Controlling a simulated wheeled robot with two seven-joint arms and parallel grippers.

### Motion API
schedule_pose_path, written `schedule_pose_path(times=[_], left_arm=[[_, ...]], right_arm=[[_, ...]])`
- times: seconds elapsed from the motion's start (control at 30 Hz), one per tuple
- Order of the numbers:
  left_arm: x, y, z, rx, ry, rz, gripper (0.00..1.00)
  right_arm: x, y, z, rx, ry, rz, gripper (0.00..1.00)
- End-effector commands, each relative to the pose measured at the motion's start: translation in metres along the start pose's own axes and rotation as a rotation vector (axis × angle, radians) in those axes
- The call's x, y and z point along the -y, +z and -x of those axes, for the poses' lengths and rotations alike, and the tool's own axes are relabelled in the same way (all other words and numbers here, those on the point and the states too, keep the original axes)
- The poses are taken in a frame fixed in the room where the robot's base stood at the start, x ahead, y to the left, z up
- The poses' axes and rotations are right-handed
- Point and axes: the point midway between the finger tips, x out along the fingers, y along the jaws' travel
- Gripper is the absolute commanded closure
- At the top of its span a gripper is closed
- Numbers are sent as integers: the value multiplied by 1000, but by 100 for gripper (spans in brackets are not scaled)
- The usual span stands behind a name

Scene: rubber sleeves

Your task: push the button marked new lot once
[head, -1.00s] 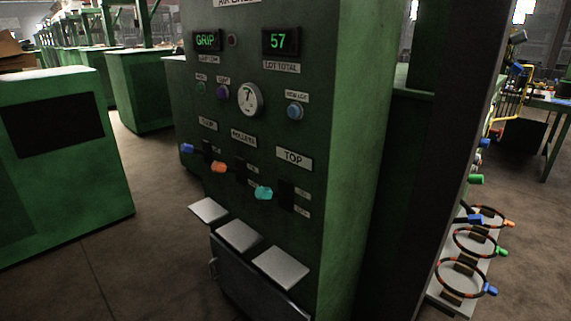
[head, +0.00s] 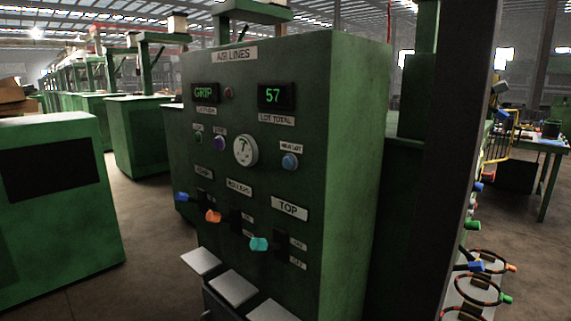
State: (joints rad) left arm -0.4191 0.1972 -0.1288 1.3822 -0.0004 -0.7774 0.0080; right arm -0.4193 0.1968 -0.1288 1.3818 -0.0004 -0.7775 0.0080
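The blue button (head: 290,161) under the label that appears to read new lot (head: 291,147) is on the right of the green air lines panel (head: 230,120) in the head view. Nothing touches it. Above it the lot total display (head: 276,97) shows 57, and the left display (head: 205,93) reads GRIP. A round gauge (head: 245,150) is left of the button, with a purple button (head: 219,143) and a green button (head: 198,139) further left. Neither of my grippers is in view.
Blue, orange and teal levers (head: 259,244) stick out below the buttons, above grey pedals (head: 235,288). A dark post (head: 468,130) and ringed hoses (head: 485,290) stand at the right. A green cabinet (head: 60,220) is at the left, with floor between.

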Motion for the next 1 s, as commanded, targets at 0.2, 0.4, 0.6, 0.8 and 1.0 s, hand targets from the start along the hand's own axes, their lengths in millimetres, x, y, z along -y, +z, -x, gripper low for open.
schedule_pose_path(times=[0.2, 0.4, 0.6, 0.8, 1.0], left_arm=[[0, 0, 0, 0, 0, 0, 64], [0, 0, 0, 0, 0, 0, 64], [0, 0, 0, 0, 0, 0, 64], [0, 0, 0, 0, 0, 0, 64], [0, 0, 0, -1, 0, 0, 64]], right_arm=[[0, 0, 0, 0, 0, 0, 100], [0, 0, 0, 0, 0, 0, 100], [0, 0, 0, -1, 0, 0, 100], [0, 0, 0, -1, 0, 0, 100], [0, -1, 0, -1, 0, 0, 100]])
